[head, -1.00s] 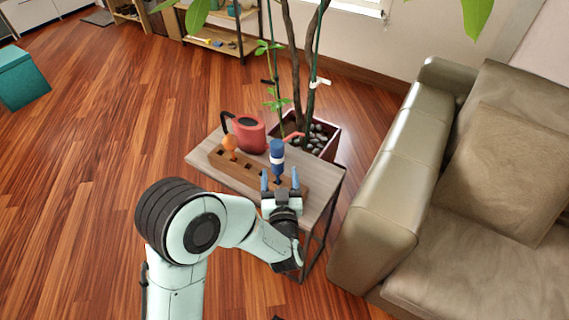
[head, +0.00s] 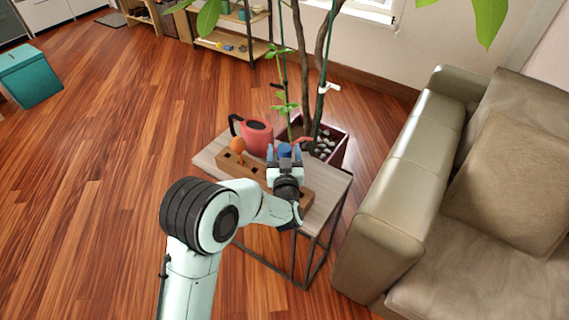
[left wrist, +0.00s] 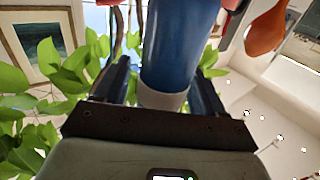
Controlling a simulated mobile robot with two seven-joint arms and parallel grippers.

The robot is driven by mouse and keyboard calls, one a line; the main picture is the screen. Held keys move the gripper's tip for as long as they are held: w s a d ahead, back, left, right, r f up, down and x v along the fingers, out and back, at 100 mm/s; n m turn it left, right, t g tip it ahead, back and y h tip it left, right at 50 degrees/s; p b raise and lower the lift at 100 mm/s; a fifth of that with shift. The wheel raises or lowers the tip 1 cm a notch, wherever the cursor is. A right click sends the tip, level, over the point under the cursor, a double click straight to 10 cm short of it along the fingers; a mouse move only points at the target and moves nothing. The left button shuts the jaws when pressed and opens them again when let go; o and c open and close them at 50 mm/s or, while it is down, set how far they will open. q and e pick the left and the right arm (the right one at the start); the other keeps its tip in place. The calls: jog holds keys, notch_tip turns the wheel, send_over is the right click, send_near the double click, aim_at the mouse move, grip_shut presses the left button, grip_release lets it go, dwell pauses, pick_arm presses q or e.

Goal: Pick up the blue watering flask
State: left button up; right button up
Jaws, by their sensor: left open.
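The blue watering flask (head: 284,150) stands at the wooden holder (head: 228,163) on the small side table (head: 211,152); only its blue top shows in the head view, the rest hidden by my gripper. My left gripper (head: 284,153) is open, with its fingers on either side of the flask. In the left wrist view the flask (left wrist: 180,45) is large, blue with a pale grey band, between the two dark fingers (left wrist: 163,82). Whether the fingers touch it I cannot tell. My right gripper is not in view.
A red watering can (head: 257,136) and an orange bulb-shaped item (head: 237,145) stand close by on the left. A potted plant (head: 333,143) rises behind the table. A sofa (head: 392,205) is on the right.

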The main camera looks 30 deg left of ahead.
pick_arm(q)
jog(key=c, duration=1.1)
jog(key=shift+o, duration=0.2)
jog(key=shift+r, duration=0.1)
